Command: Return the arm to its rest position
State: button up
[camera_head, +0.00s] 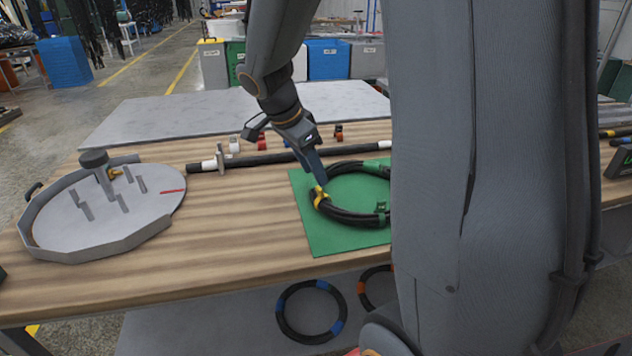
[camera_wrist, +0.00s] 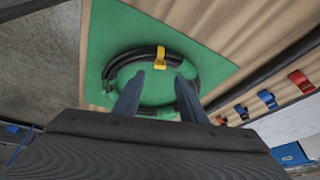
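My gripper (camera_head: 319,180) is over the left side of the green mat (camera_head: 322,240), with its tips close to a yellow clip (camera_head: 319,197) on a coiled black hose (camera_head: 350,217). In the wrist view, the two fingers of my gripper (camera_wrist: 158,92) are apart with nothing between them. The coiled hose (camera_wrist: 120,62) lies on the green mat (camera_wrist: 105,25) beyond the fingers, and the yellow clip (camera_wrist: 160,58) sits on its far side, apart from the fingertips. My arm hides the right part of the mat in the head view.
A round grey tray (camera_head: 120,215) with a raised rim and posts stands at the table's left. A long black bar (camera_head: 265,159) lies behind the mat, with small coloured clips beyond it. A hose coil with blue bands (camera_head: 311,338) lies below the table.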

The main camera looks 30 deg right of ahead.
jog(key=shift+a+r, duration=0.1)
jog(key=shift+r, duration=0.4)
jog(key=s+a+f+n+y, duration=0.2)
jog(key=s+a+f+n, duration=0.1)
jog(key=s+a+n, duration=0.3)
jog(key=s+a+f+n+y, duration=0.2)
jog(key=s+a+n, duration=0.4)
jog(key=s+n, duration=0.3)
jog(key=shift+s+f+n+g+y+p, duration=0.3)
jog(key=shift+f+n, duration=0.55)
jog(key=shift+n, duration=0.35)
jog(key=shift+w, duration=0.1)
